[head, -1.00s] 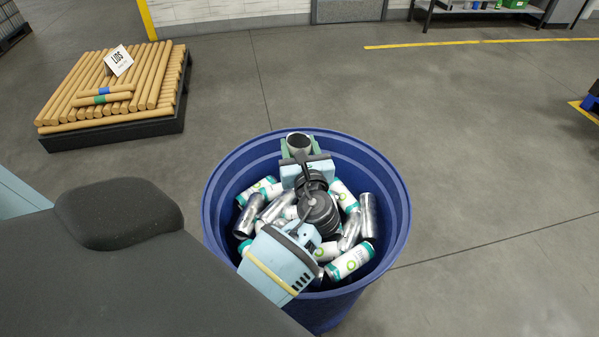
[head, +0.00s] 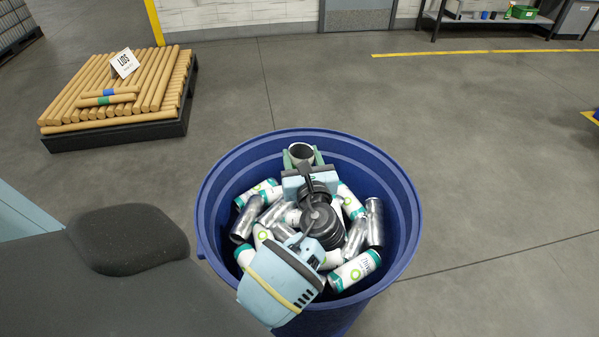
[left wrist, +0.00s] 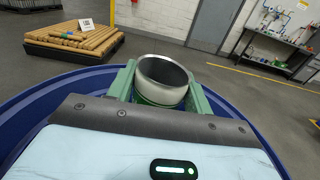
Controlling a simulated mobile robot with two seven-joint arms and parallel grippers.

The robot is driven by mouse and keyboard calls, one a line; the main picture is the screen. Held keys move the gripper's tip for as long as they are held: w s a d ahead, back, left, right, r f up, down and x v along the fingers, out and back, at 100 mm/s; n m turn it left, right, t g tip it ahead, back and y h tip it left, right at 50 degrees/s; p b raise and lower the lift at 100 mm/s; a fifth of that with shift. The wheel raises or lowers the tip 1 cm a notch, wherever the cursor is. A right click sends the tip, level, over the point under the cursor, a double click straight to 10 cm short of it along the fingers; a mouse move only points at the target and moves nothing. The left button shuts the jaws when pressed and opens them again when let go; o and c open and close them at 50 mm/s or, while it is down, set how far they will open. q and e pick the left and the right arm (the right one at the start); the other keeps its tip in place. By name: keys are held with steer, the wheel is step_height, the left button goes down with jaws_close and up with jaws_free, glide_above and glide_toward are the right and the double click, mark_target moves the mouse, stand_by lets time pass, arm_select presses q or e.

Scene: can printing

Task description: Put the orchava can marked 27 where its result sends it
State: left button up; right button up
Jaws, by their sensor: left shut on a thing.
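My left gripper (head: 301,160) is shut on a can (head: 302,151), which also shows in the left wrist view (left wrist: 160,84). The can is upright and its open rim faces up. Its lower part is hidden between the green fingers, and I cannot read a number on it. The gripper is over the far inner side of a blue bin (head: 412,215). Several cans lie in the bin, some bare silver and some white and teal, such as this one (head: 354,270). My right gripper is not in view.
A shelf bench (head: 490,20) is at the back right, with a green crate (head: 524,12). Grey floor to the right is clear.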

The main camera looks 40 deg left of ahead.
arm_select(q)
steer(key=shift+f+b, duration=0.55)
steer(key=shift+f, duration=0.1)
